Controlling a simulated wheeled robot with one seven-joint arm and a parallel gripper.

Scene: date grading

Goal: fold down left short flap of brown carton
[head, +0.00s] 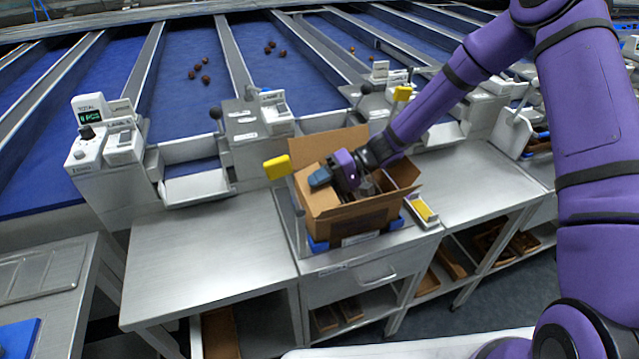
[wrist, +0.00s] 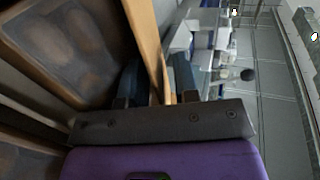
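The brown carton (head: 345,223) stands on the middle bench with flaps raised at the back and right. My gripper (head: 320,178) reaches over it from the right, its dark blue fingers at the carton's left side by the left short flap (head: 306,192). In the wrist view my fingers (wrist: 158,85) are a little apart, with a tan cardboard edge (wrist: 148,40) running up between or just beyond them. I cannot tell whether they press on it. My gripper hides part of the left flap and much of the opening. Dark, blurred contents (wrist: 65,50) show in the wrist view.
The carton sits on a blue base (head: 318,245). A yellow pad (head: 278,167) stands close at its left, and a small tray with a yellow item (head: 424,210) lies at its right. Weighing units (head: 105,135) line the back. The bench top (head: 200,250) at left is clear.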

